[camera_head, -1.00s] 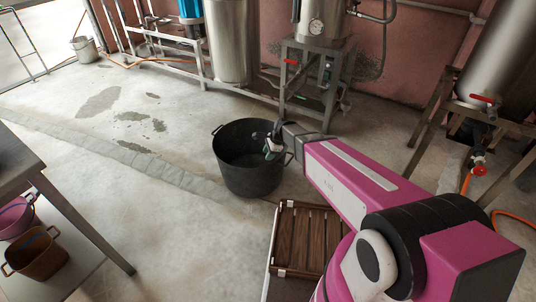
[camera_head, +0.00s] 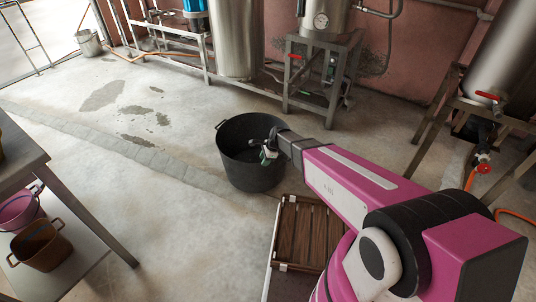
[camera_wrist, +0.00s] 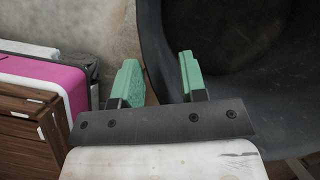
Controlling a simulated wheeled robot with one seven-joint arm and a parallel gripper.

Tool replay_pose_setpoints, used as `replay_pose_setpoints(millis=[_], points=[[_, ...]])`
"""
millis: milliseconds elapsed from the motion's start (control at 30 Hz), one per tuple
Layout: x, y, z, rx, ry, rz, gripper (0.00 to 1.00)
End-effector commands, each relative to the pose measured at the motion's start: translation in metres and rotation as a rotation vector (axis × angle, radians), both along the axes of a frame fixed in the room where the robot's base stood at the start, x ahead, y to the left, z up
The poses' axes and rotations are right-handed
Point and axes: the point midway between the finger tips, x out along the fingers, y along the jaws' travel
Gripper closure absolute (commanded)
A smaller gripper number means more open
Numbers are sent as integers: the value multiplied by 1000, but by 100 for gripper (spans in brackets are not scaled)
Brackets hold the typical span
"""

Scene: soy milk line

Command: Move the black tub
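The black tub (camera_head: 245,175) stands upright on the concrete floor in the middle of the head view, a small handle on its rim. In the wrist view its dark wall (camera_wrist: 225,45) fills the right side. My gripper (camera_head: 268,154) is at the tub's near right rim. In the wrist view my gripper (camera_wrist: 160,68) has its two green fingers apart, with the tub's edge running between them. One finger is outside the tub and one is on its inner side. I cannot tell whether either finger touches the wall.
A slatted wooden crate (camera_head: 298,235) stands close in front of the tub. A metal table (camera_head: 40,165) with buckets below is at the left. Steel stands and tanks (camera_head: 235,40) line the back. The floor left of the tub is clear.

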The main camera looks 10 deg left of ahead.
Motion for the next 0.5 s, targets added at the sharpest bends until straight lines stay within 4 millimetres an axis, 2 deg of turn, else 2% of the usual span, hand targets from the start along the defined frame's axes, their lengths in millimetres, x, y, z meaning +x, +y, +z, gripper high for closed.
replay_pose_setpoints(millis=[33,200,500], points=[[0,3,-8,0,1,0,61],[-1,9,-20,0,-1,0,61],[-2,10,-25,0,-1,0,61]])
